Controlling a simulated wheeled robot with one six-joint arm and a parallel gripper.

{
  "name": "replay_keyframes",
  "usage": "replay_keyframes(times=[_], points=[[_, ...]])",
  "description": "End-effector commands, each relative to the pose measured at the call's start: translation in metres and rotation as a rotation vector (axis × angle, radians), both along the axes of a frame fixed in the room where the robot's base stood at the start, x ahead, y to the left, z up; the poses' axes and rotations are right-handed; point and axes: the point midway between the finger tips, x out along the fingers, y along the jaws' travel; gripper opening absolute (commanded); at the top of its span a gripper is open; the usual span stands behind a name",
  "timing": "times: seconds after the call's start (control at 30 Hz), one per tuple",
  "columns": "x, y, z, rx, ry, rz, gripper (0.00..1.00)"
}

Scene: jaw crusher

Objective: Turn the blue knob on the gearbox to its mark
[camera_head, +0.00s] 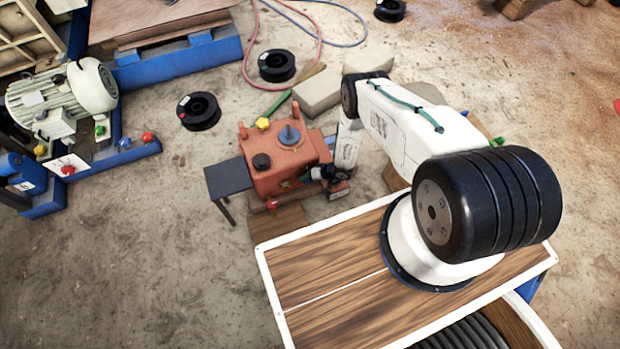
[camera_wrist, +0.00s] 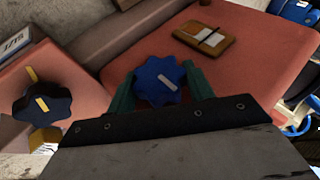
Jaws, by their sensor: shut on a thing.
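The gearbox (camera_head: 270,178) is an orange-red housing on the floor, left of my arm. In the wrist view its red face (camera_wrist: 265,60) fills the middle and right. The blue knob (camera_wrist: 158,72) is lobed, with a pale pointer stripe running slantwise across it. My gripper (camera_wrist: 163,84) has green fingers, one on each side of the knob, and is shut on it. In the head view my gripper (camera_head: 323,173) is at the gearbox's right side, and the knob there is hidden. I cannot make out a mark beside the blue knob.
A black knob (camera_wrist: 42,106) with a yellow stripe sits left of the blue one, with a yellow line above it. A brown plate (camera_wrist: 207,40) is on the red face.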

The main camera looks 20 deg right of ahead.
Motion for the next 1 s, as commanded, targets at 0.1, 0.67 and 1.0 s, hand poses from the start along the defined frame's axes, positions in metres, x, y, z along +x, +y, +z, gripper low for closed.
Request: replay_keyframes(times=[0.1,0.67,1.0], points=[[0.002,-0.001,0.001,0.019,-0.002,-0.001,0.29],[0.001,0.000,0.001,0.019,0.001,0.001,0.74],[-0.011,-0.020,0.027,0.020,0.001,-0.003,0.74]])
